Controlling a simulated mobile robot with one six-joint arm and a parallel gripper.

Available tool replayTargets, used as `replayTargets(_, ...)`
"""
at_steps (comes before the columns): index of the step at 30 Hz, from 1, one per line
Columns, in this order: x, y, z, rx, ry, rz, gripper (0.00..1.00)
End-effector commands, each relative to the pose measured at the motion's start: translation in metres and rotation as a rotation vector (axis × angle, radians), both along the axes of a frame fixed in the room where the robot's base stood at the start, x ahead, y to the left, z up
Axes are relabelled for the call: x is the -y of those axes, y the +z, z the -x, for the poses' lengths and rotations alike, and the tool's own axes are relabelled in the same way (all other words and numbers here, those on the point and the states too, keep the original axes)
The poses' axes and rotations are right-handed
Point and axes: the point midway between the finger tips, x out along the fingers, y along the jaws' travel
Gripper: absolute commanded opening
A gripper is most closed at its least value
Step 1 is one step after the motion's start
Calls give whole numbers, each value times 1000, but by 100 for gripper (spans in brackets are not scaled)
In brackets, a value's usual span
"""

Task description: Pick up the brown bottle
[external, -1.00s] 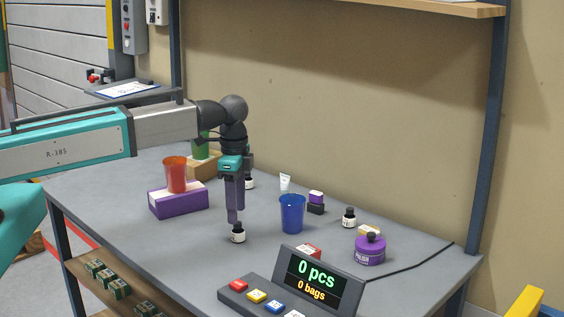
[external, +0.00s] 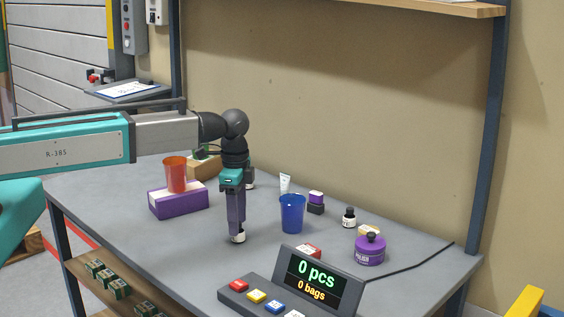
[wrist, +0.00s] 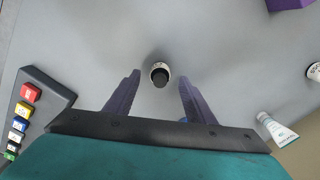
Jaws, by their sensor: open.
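A small dark-capped bottle with a white label (external: 238,238) stands upright on the grey table (external: 180,240). Its colour is too dark to tell for sure. My gripper (external: 236,233) points down over it, with fingers hiding its upper part. In the wrist view the bottle (wrist: 160,75) is seen from above, between the two open purple fingers near their tips. The gripper (wrist: 158,80) is open, with a gap on both sides of the bottle. Another dark bottle with a white label (external: 349,217) stands farther right; one more is partly hidden behind my gripper.
A blue cup (external: 292,213) and white tube (external: 285,183) stand to the right. A red cup (external: 175,174) sits on a purple box (external: 180,202) at left. The button panel with display (external: 318,281) is in front, a purple jar (external: 370,250) at right.

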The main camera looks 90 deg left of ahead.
Motion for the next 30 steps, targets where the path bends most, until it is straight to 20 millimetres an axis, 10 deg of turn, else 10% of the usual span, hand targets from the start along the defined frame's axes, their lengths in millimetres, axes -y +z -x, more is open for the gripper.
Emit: replayTargets(30,0,-25,0,0,0,0,41)
